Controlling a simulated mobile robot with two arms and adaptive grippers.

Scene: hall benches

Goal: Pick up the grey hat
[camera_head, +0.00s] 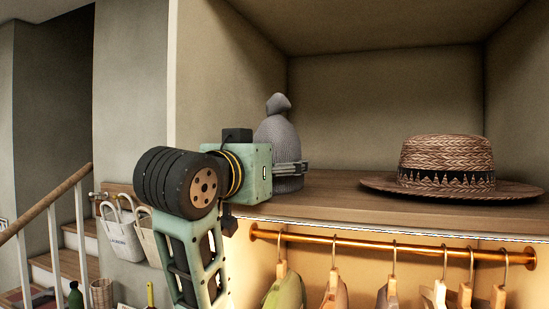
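The grey hat (279,135) is a knitted beanie with a folded top knot. It stands upright on the wooden shelf (340,195) of an open cubby, near its left side. My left gripper (292,168) is at the hat's lower part, its dark fingers crossing in front of the brim. The green wrist housing hides the hat's lower left. Only the near side of the fingers shows, so I cannot tell whether they are open or closed on the hat. My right gripper is out of view.
A brown woven brimmed hat (447,165) lies on the shelf to the right, with clear shelf between. Below the shelf edge runs a copper rail (370,243) with several hangers. The cubby's left wall panel (205,80) is close to my arm. Stairs and bags are at left.

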